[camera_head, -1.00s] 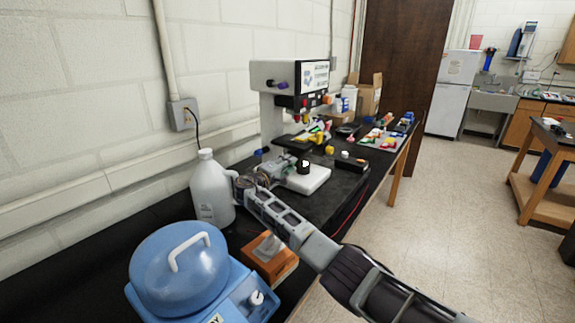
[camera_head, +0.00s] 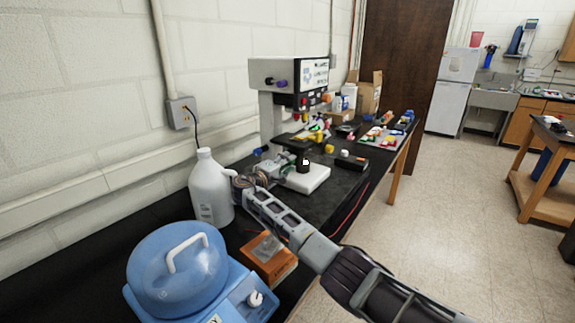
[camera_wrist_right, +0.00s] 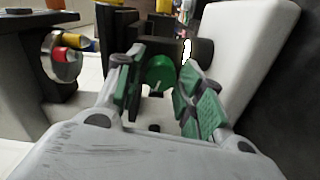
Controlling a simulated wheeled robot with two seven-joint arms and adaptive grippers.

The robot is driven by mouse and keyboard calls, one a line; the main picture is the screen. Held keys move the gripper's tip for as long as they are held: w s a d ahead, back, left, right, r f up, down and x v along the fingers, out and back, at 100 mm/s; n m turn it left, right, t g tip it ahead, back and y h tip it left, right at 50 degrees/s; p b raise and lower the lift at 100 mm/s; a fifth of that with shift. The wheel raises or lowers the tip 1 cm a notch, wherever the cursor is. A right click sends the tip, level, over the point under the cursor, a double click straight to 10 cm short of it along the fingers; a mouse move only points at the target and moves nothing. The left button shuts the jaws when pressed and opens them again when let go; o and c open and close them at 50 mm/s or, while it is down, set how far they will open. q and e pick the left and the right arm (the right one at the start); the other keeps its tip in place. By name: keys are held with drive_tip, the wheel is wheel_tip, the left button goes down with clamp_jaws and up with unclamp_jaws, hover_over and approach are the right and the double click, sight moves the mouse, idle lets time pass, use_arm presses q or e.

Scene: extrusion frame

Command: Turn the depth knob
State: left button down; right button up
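A grey and black instrument (camera_head: 290,100) with a white base (camera_head: 308,179) stands on the black bench against the wall. A dark round knob (camera_head: 304,164) with a white mark shows low on it; I cannot tell if it is the depth knob. My right gripper (camera_head: 248,182) is at the left side of the base, partly hidden by its own links. In the right wrist view its green-padded fingers (camera_wrist_right: 160,82) are spread apart. A green round part (camera_wrist_right: 160,70) shows in the gap, apparently without contact. My left gripper is not in view.
A white jug (camera_head: 210,190) stands just left of my right gripper. A blue lidded machine (camera_head: 180,270) and an orange-brown box (camera_head: 268,257) are nearer. Cardboard boxes (camera_head: 368,95) and a tray of coloured pieces (camera_head: 380,140) lie farther along the bench.

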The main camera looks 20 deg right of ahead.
drive_tip(key=v, duration=0.7)
drive_tip(key=shift+f, duration=0.1)
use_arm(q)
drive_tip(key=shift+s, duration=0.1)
use_arm(e)
drive_tip(key=shift+s+a+n, duration=0.1)
drive_tip(key=shift+a+n, duration=0.05)
drive_tip(key=shift+n, duration=0.25)
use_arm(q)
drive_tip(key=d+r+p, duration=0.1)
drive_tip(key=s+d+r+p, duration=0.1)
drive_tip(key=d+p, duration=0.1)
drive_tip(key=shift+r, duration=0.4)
use_arm(e)
drive_tip(key=n, duration=1.8)
drive_tip(key=shift+s+a, duration=0.2)
